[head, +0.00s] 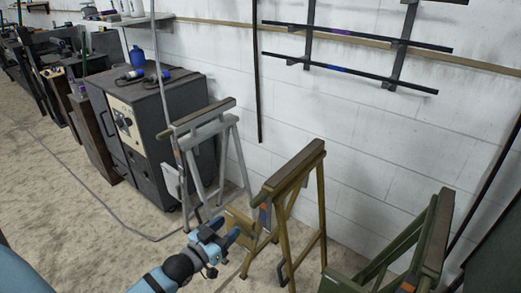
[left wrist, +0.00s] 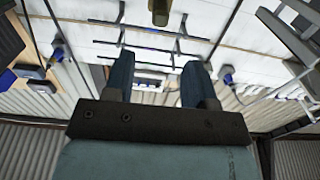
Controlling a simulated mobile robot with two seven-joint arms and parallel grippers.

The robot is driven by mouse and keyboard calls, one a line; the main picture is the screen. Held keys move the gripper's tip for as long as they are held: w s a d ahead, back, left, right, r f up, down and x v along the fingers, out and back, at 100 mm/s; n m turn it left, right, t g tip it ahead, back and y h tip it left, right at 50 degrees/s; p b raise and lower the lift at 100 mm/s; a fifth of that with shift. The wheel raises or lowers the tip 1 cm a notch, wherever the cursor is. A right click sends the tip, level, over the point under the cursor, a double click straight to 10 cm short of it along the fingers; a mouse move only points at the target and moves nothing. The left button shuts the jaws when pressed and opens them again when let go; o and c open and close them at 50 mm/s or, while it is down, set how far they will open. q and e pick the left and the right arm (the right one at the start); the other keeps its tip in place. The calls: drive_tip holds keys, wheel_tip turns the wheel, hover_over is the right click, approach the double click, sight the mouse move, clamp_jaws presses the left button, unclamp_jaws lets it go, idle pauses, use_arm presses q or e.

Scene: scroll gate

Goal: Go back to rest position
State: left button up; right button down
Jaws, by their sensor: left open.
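My left gripper (head: 221,236) reaches in from the bottom of the head view, its blue fingers apart and empty. It appears in front of the brown sawhorse (head: 293,170), close to its lower legs in the picture; I cannot tell whether it touches. In the left wrist view the two fingers (left wrist: 157,78) stand apart with nothing between them, and the camera looks towards the wall and roof. My right gripper is not in view.
A grey sawhorse (head: 207,117) stands left of the brown one and a green sawhorse (head: 434,235) at the lower right. Concrete floor (head: 70,215) at left is mostly open.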

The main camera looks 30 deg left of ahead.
use_arm(q)
drive_tip(key=s+d+f+m+g+h, duration=0.1)
drive_tip(key=s+d+f+g, duration=0.3)
drive_tip(key=d, duration=0.5)
drive_tip(key=s+d+f+m+g+h, duration=0.1)
drive_tip(key=s+d+f+g, duration=0.1)
drive_tip(key=s+d, duration=0.55)
wheel_tip(320, 180, up, 16)
drive_tip(key=s+d+g+p, duration=0.1)
drive_tip(key=p, duration=2.4)
drive_tip(key=shift+s+d+r, duration=0.2)
drive_tip(key=shift+s+d, duration=0.05)
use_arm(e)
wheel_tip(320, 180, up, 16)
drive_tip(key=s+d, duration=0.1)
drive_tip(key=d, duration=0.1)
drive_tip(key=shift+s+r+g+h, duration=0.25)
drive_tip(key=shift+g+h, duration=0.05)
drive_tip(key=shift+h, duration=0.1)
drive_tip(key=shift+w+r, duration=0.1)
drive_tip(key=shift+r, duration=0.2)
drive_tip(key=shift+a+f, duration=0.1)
